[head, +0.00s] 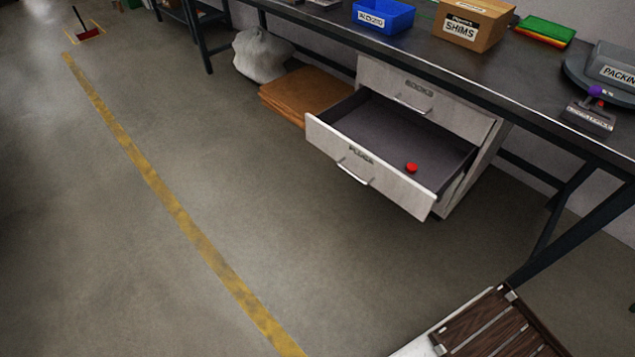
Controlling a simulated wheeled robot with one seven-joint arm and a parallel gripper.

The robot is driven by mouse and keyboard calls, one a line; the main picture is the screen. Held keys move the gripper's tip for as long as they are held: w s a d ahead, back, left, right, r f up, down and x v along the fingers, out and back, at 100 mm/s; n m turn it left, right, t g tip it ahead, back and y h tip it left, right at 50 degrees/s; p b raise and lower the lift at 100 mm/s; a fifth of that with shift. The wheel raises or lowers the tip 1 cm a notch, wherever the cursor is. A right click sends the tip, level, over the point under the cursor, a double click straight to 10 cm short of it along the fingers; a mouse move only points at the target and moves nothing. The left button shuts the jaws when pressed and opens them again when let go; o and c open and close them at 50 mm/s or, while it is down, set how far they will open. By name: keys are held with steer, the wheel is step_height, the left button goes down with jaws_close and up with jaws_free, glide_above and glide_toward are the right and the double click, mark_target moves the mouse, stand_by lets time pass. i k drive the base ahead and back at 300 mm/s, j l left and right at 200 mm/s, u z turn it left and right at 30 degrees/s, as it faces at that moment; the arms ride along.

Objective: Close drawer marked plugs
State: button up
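The drawer marked PLUGS (365,165) is pulled well out of a light grey cabinet under the workbench. Its front panel has a metal bar handle (354,174). My gripper is not in view.
The workbench (400,40) holds a blue bin (383,17), a SHIMS box (470,22) and a dark packing device (605,72). Flattened cardboard (305,93) and a white sack (262,53) lie left of the cabinet. A slatted wooden thing (500,330) stands lower right. Floor before the drawer is clear.

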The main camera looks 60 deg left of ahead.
mark_target(373, 136)
steer(key=u, duration=2)
steer(key=i+j+u, duration=0.15)
steer(key=i+u, duration=0.4)
steer(key=k+j, duration=0.1)
steer(key=j, duration=0.25)
steer(key=k+j, duration=0.1)
steer(key=j, duration=0.25)
steer(key=i+l, duration=0.15)
steer(key=l, duration=0.2)
steer(key=i+l, duration=0.1)
steer(key=l, duration=0.2)
